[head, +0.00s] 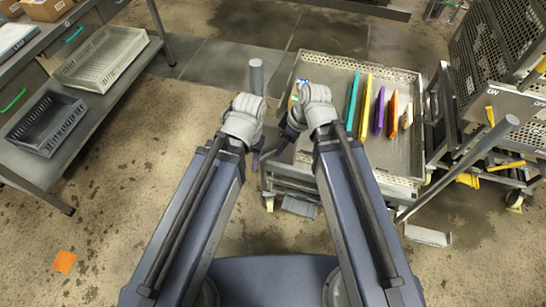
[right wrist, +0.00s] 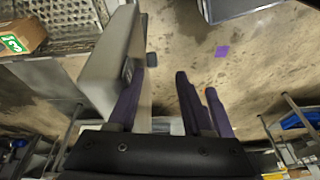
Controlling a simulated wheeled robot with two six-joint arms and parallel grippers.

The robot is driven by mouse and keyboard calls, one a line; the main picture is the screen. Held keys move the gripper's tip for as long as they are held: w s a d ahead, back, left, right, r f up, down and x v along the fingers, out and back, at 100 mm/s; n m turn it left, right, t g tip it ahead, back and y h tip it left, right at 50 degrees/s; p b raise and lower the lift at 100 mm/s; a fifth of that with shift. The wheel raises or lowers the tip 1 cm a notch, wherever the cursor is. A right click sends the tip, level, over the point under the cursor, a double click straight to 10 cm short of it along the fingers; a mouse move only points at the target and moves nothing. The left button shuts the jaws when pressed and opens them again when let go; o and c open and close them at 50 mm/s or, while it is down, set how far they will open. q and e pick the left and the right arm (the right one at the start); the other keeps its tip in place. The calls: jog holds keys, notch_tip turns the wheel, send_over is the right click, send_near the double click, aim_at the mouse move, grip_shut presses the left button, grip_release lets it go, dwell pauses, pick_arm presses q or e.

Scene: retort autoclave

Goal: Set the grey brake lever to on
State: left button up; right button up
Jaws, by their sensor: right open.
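A long grey bar (head: 455,168) with a rounded end leans up and right beside the tray cart; it may be the grey brake lever. Its end is near a plate (head: 515,101) with small dark lettering that I cannot read surely. A shorter grey post (head: 256,76) stands up behind my left wrist; I cannot tell which is the lever. My right gripper (head: 287,137) is open, left of its wrist and by the cart's left edge. Its dark purple fingers show in the right wrist view (right wrist: 158,100), near a large grey block (right wrist: 108,65). My left gripper (head: 262,158) is mostly hidden.
The cart's perforated tray (head: 340,62) holds several coloured pieces. A perforated rack trolley (head: 490,50) stands at right. A bench at left bears a light tray (head: 102,58) and a dark tray (head: 46,124). Floor between bench and cart is clear.

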aim_at(273, 151)
jog(key=shift+w+f+n+y, duration=0.2)
jog(key=shift+w+n+y, duration=0.35)
jog(key=shift+n, duration=0.25)
jog(key=shift+f+b, duration=0.1)
jog(key=shift+b, duration=0.2)
jog(key=b+x, duration=0.6)
jog(key=shift+w+d+f, duration=0.15)
jog(key=shift+f, duration=0.05)
jog(key=shift+w+a+f+b, duration=0.1)
jog(key=shift+a+f+b, duration=0.25)
jog(key=shift+f+b, duration=0.25)
jog(key=shift+c, duration=0.2)
grip_shut()
